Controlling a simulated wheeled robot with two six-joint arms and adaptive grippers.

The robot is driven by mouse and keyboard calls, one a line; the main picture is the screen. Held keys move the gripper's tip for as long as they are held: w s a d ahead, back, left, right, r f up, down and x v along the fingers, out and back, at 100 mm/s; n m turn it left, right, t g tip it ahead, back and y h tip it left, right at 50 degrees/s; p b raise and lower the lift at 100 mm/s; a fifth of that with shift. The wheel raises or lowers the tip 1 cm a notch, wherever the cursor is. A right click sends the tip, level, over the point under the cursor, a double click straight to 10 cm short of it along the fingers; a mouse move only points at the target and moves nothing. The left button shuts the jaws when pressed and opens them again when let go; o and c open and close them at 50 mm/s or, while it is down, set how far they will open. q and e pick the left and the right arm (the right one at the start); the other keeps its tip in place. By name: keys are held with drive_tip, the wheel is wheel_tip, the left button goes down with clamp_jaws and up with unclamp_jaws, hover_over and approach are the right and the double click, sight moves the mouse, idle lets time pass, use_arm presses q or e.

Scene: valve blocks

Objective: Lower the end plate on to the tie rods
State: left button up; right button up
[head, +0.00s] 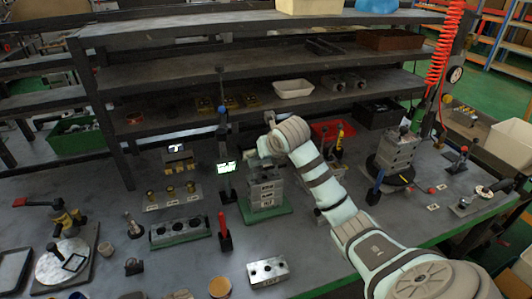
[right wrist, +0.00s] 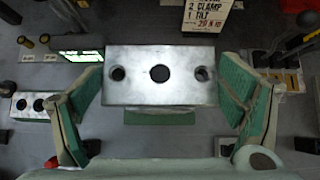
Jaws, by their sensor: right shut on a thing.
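My right gripper (right wrist: 162,88) has its two green-padded fingers against the ends of a grey metal plate (right wrist: 135,88), taken to be the end plate. The plate has a large middle hole and a smaller hole near each end. In the head view my right gripper (head: 258,156) is over a stack of labelled grey blocks (head: 266,192) on a green base (head: 268,214). The base's green edge also shows below the plate in the right wrist view (right wrist: 160,118). I see no tie rods clearly, and cannot tell whether the plate touches the stack. My left gripper is out of view.
A loose holed block (head: 267,271) lies in front of the stack. A red-handled tool (head: 224,232) stands left of it, beside a long holed block (head: 180,232). A dark post with a lit screen (head: 226,168) is close left. A round fixture with blocks (head: 396,153) stands right.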

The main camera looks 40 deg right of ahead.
sight(263, 174)
drive_tip(key=shift+f+b, duration=2.6)
drive_tip(key=shift+f, duration=1)
drive_tip(key=o, duration=0.9)
drive_tip(key=shift+f, duration=0.1)
drive_tip(key=o, duration=0.3)
drive_tip(key=v, duration=1.2)
